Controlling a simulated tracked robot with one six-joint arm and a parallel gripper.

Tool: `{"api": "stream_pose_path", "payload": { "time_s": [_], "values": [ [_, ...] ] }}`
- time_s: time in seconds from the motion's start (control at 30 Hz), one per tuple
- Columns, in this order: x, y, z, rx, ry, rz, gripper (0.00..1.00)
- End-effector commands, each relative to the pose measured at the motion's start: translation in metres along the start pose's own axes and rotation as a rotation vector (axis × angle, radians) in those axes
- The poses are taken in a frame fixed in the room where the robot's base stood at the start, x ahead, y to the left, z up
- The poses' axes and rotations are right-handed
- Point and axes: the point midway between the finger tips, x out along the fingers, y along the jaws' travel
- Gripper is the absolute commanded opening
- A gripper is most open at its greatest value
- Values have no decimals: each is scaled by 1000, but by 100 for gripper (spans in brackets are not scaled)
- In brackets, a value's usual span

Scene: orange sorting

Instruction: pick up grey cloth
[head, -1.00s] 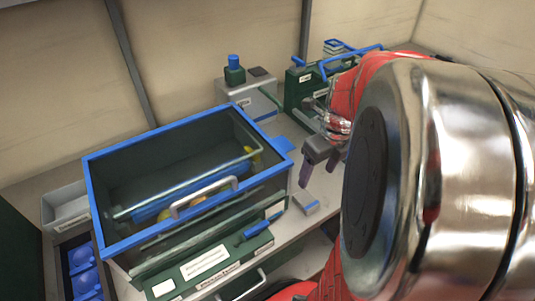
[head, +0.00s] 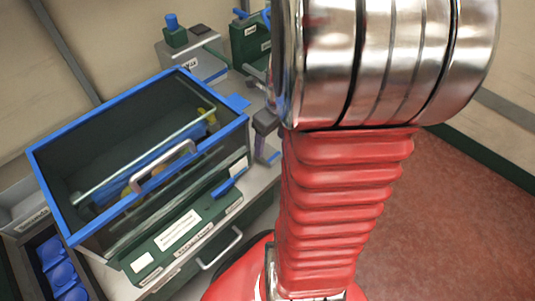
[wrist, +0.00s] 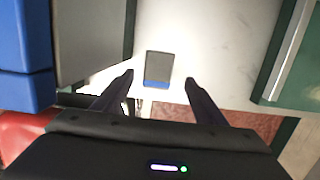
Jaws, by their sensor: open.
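The grey cloth (wrist: 159,67) is a small grey rectangle with a blue edge, lying flat on the light worktop. In the wrist view it lies ahead of and between the two dark fingers of my gripper (wrist: 160,79), which are spread apart with nothing between them. In the head view a finger of my gripper (head: 264,126) shows beside the front right of the blue-rimmed bin, and the rest is hidden behind my arm. A bit of the cloth (head: 270,158) shows just below that finger.
The blue-rimmed bin (head: 232,124) with yellow items inside stands left of my gripper. Grey and green boxes (head: 186,58) stand behind. A tray of blue round things (head: 62,275) is at lower left. The worktop's front edge is close to the cloth.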

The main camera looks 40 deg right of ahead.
Motion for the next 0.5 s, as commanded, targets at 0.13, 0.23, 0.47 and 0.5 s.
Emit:
{"api": "stream_pose_path", "payload": {
  "time_s": [0.13, 0.23, 0.47, 0.5],
  "values": [
    [10, 2, -1, 0, 2, 2, 66],
    [22, 4, -2, 0, 3, 4, 66],
    [47, 4, -2, -1, 1, 2, 66],
    [49, 4, -2, -1, 1, 2, 66]
  ]
}}
